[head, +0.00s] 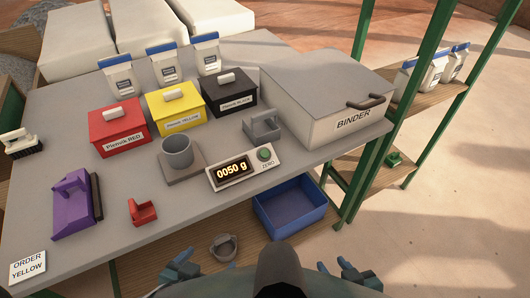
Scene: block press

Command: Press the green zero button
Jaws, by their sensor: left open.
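The scale (229,174) has a lit display reading "0050 g". Its round green zero button (264,154) sits on the right of the panel, above the word ZERO. A grey cup (178,151) stands on the scale's square plate (184,174), left of the display. My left gripper (205,262) is open at the bottom edge of the view, below and left of the scale, well apart from the button. My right gripper (333,265) is at the bottom edge, below and right of the button. Its fingertips look apart, with nothing seen between them.
Red (119,127), yellow (174,107) and black (229,92) pigment boxes stand behind the scale. A grey holder (262,126) and the binder box (325,92) are close to the button. A purple tool (72,205) and red scoop (142,211) lie left. A blue bin (290,208) sits below the table.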

